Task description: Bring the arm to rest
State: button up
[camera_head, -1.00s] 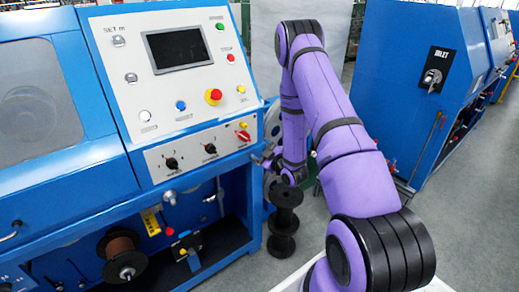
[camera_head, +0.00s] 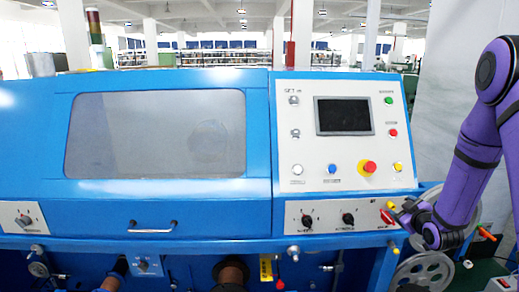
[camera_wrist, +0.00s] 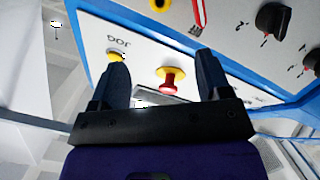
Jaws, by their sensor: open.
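My purple arm (camera_head: 470,170) reaches down at the right edge of the head view. My gripper (camera_head: 398,212) is at the right end of the blue machine's lower panel, close to a red and yellow switch (camera_head: 387,217). I cannot tell in the head view whether it touches the switch. In the wrist view my gripper (camera_wrist: 160,60) shows two dark fingers apart, with nothing held between them. Past the fingers, the panel appears upside down, with a red mushroom button (camera_wrist: 172,82) on a yellow base between them.
The blue machine (camera_head: 258,130) fills most of the head view. A metal reel (camera_head: 424,272) stands below my gripper. A pale pillar (camera_head: 445,70) is behind my arm.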

jog(key=s+a+r+m+g, duration=0.1)
jog(key=s+a+r+g, duration=0.2)
jog(key=r, duration=0.4)
jog(key=s+a+r+m+h, duration=0.1)
jog(key=s+a+r+m, duration=0.1)
jog(key=s+r, duration=0.35)
jog(key=s+a+r+m+g, duration=0.1)
jog(key=s+a+r+g, duration=0.15)
jog(key=r, duration=0.55)
jog(key=s+a+r+m+g, duration=0.1)
jog(key=s+a+r+g, duration=0.1)
jog(key=s, duration=1.1)
jog(key=s+a+r+m+g+y, duration=0.1)
jog(key=s+a+r, duration=0.3)
jog(key=s, duration=1)
jog(key=a+m+g, duration=0.1)
jog(key=a, duration=0.2)
jog(key=shift+a+g, duration=0.15)
jog(key=shift+g, duration=0.2)
jog(key=shift+r, duration=0.1)
jog(key=shift+c, duration=0.5)
